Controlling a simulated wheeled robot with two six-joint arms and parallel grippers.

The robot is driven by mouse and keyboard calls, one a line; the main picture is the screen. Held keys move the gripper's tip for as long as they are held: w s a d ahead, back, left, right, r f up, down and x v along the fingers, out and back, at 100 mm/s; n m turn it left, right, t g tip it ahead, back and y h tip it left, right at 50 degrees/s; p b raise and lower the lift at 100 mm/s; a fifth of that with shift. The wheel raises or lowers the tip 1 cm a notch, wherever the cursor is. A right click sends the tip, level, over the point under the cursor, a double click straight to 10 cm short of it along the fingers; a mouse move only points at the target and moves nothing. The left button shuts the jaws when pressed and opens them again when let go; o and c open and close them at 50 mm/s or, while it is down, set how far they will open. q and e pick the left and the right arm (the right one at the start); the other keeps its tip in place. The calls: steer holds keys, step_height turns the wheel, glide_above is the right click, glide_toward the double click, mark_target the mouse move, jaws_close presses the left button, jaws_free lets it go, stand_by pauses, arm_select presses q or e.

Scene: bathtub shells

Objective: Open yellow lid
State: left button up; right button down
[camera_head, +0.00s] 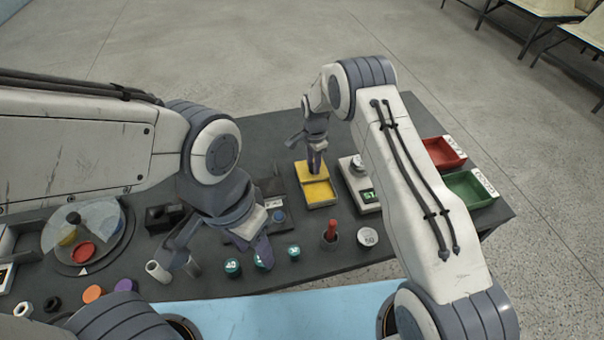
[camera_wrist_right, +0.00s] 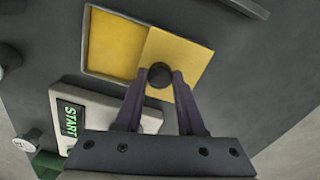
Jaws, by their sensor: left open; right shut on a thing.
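The yellow lid (camera_wrist_right: 188,48) is a flat square with a round black knob (camera_wrist_right: 160,75). My right gripper (camera_wrist_right: 158,84) is shut on the knob in the right wrist view. The lid lies off to one side of the yellow box (camera_wrist_right: 113,42), whose yellow inside is open to view beside it. In the head view the box (camera_head: 320,193) sits on the dark table, with the lid (camera_head: 306,170) at its far side under my right gripper (camera_head: 315,172). My left gripper (camera_head: 222,256) is open and empty above the table's near part, left of the box.
A device with a green START display (camera_head: 366,198) stands right of the box. Red (camera_head: 443,152) and green (camera_head: 468,188) trays lie farther right. Several teal-capped pieces (camera_head: 232,266), a red-topped holder (camera_head: 331,236) and a round dial (camera_head: 84,238) stand along the near side.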

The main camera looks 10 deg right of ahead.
steer(key=c, duration=0.5)
jaws_free()
steer(key=shift+r, duration=0.15)
step_height(320, 180, up, 10)
steer(key=b, duration=0.3)
steer(key=shift+r, duration=0.1)
